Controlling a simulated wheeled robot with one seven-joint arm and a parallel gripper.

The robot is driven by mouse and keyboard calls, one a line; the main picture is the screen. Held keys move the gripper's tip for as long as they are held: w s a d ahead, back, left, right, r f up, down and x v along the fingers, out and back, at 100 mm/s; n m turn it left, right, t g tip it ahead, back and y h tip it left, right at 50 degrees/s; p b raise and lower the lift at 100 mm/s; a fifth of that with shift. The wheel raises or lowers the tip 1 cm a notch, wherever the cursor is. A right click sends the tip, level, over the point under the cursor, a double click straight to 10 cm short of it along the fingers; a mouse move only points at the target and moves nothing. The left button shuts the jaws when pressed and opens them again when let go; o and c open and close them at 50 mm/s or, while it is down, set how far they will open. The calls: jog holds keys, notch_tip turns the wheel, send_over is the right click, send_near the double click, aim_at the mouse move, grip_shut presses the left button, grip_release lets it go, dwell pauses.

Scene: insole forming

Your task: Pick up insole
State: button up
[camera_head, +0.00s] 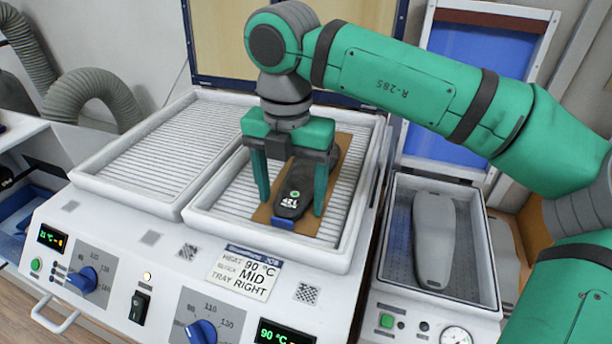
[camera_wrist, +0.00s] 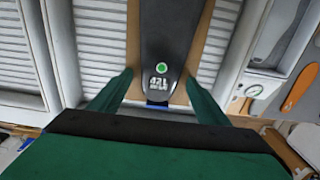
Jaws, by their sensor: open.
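The dark insole (camera_head: 294,191) has a green dot and white print. It lies on a tan board (camera_head: 262,213) in the right heating tray (camera_head: 238,231), with a small blue piece (camera_head: 282,224) at its near end. My gripper (camera_head: 292,203) is open above it, one green finger on each side. In the wrist view the insole (camera_wrist: 168,45) runs away from me between the two fingertips (camera_wrist: 157,80), with the tan board (camera_wrist: 208,45) under it. I cannot tell whether the fingers touch the board.
The left heating tray (camera_head: 150,160) is empty. A grey foot form (camera_head: 433,240) lies in the mesh-lined bin (camera_head: 388,278) of the machine at right. The heater's front panel has blue knobs (camera_head: 201,332) and a label (camera_head: 243,273) reading 90 °C, MID, tray right.

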jog(key=shift+c, duration=0.7)
jog(key=c, duration=1.1)
notch_tip(320, 180, up, 10)
jog(key=shift+r, duration=0.1)
jog(key=shift+w+d, duration=0.1)
